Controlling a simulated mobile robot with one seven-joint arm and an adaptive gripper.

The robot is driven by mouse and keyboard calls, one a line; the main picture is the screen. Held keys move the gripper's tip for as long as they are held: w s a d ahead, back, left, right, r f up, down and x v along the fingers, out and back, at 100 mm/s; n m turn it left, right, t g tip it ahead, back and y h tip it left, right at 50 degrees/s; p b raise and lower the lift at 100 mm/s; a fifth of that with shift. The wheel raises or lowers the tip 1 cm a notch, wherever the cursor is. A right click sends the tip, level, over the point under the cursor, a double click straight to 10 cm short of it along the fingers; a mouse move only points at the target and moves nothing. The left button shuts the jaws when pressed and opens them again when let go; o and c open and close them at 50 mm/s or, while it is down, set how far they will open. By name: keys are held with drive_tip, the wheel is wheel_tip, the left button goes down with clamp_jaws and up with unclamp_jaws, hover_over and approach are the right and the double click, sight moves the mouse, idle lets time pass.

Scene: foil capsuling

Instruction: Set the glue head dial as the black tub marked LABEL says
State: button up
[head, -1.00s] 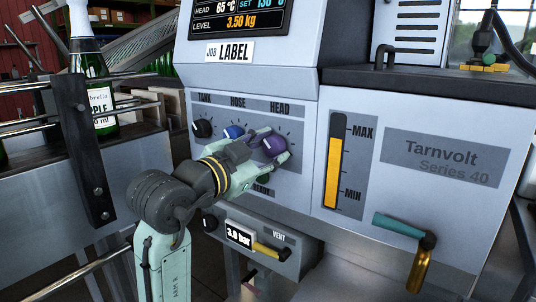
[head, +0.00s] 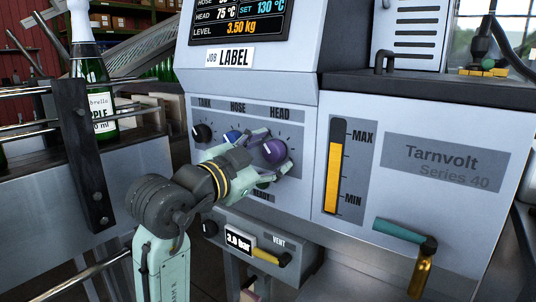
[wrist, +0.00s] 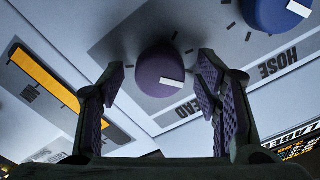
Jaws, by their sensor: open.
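The purple glue head dial (head: 274,151) is at the right of the knob row, under the word HEAD. In the wrist view the dial (wrist: 160,75) shows its white pointer mark toward the right, by the HEAD lettering. My gripper (head: 266,157) is open around the dial, with one finger on each side. The wrist view shows gaps between the dial and my gripper's pads (wrist: 160,85). The display (head: 238,20) reads HEAD 75 °C, SET 130 °C and LEVEL 3.50 kg. A job card (head: 230,57) reads LABEL. No black tub is in view.
A black TANK knob (head: 202,133) and a blue HOSE knob (head: 232,137) sit left of the dial. The level gauge (head: 333,165) is to the right. Below are a pressure readout (head: 240,240) of about 3 bar and a yellow VENT lever (head: 266,256). A teal-handled valve (head: 403,231) stands lower right.

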drive_tip(key=v, duration=1.2)
